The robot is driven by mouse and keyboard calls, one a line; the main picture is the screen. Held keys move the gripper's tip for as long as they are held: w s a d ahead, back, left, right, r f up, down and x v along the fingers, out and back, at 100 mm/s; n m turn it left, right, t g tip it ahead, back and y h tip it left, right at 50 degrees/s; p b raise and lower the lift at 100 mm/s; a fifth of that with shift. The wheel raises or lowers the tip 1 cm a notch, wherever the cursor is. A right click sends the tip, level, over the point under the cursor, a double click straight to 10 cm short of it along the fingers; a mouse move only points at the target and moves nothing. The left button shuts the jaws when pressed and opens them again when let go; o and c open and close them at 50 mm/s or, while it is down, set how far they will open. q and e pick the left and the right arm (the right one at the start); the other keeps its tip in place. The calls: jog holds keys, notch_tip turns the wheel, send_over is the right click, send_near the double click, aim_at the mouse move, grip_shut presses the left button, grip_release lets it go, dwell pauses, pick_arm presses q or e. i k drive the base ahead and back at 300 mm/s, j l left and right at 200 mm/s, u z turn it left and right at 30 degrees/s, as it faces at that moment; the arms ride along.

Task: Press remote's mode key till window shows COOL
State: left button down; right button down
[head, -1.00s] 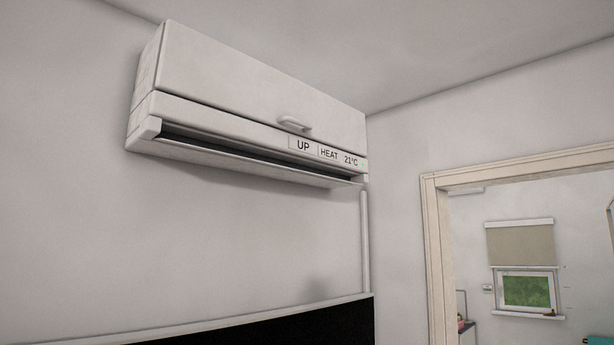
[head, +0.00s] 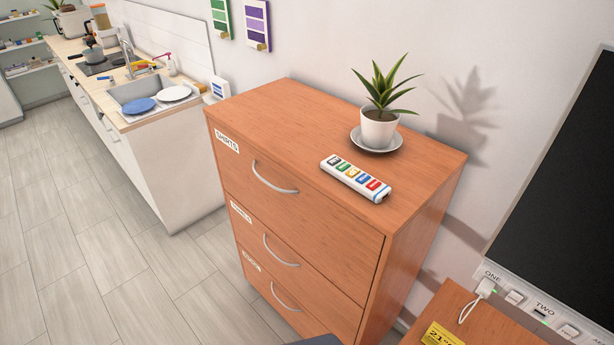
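A white remote (head: 356,178) with a row of several coloured keys lies flat on top of a wooden chest of drawers (head: 290,110). The key labels are too small to read. The air conditioner and its display window are out of view now; a second ago the window read UP, HEAT, 21°C. Neither of my grippers is in view.
A potted plant (head: 379,125) on a white saucer stands behind the remote. A kitchen counter (head: 90,75) with a sink is at the left. A dark screen (head: 565,190) and a socket strip (head: 545,312) are at the right. The floor at left is clear.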

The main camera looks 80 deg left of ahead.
aim_at(363, 178)
jog(key=u, duration=2.3)
